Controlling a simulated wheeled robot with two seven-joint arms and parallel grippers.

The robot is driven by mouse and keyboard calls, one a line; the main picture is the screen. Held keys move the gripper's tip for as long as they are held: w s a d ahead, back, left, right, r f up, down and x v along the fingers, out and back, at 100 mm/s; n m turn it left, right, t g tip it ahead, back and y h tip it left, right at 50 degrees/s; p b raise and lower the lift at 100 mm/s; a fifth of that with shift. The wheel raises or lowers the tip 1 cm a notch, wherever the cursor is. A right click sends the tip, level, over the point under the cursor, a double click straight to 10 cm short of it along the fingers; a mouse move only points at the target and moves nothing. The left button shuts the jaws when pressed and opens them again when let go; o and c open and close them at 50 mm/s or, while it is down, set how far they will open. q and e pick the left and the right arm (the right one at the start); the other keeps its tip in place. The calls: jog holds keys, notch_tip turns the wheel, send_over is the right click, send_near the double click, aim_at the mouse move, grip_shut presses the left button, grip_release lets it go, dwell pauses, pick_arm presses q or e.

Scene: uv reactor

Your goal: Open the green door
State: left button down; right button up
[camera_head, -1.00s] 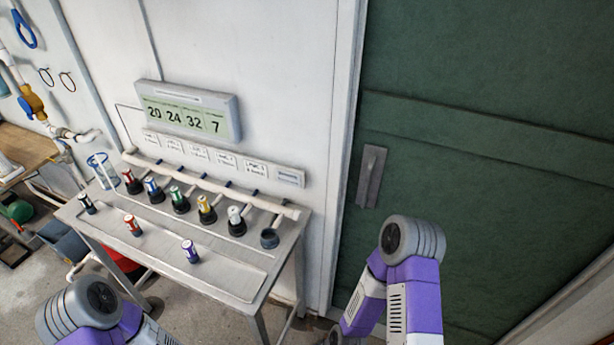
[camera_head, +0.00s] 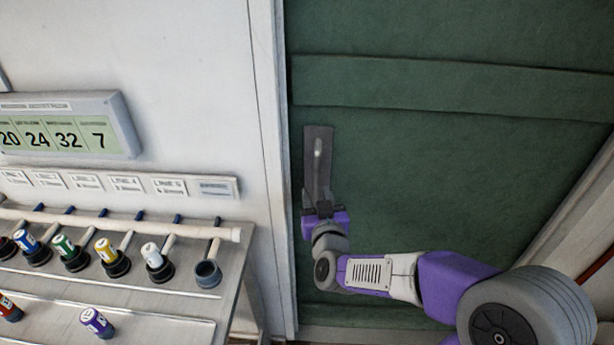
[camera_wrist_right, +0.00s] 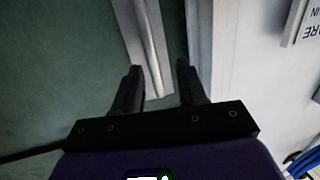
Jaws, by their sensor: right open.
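The green door (camera_head: 430,180) fills the right half of the head view, shut in its pale frame. Its grey metal handle plate (camera_head: 318,155) is near the door's left edge. My right gripper (camera_head: 319,206) is open at the lower end of the plate, its arm reaching in from the lower right. In the right wrist view, the open fingers (camera_wrist_right: 159,68) point at the door (camera_wrist_right: 60,70), and the lower part of the handle (camera_wrist_right: 148,45) appears between them. I cannot tell whether they touch it. My left gripper is out of view.
A metal bench (camera_head: 235,290) with several coloured cartridges, such as a yellow one (camera_head: 106,250), stands to the left of the door. A numbered display (camera_head: 65,130) hangs on the white wall above it. A pale frame (camera_head: 275,150) runs along the door's left edge.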

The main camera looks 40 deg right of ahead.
aim_at(318, 173)
jog(key=shift+d+r+h, duration=0.5)
jog(key=shift+d+r, duration=0.15)
jog(key=shift+r, duration=0.35)
jog(key=x, duration=0.6)
jog(key=shift+w+d+f, duration=0.1)
jog(key=shift+w, duration=0.25)
grip_shut()
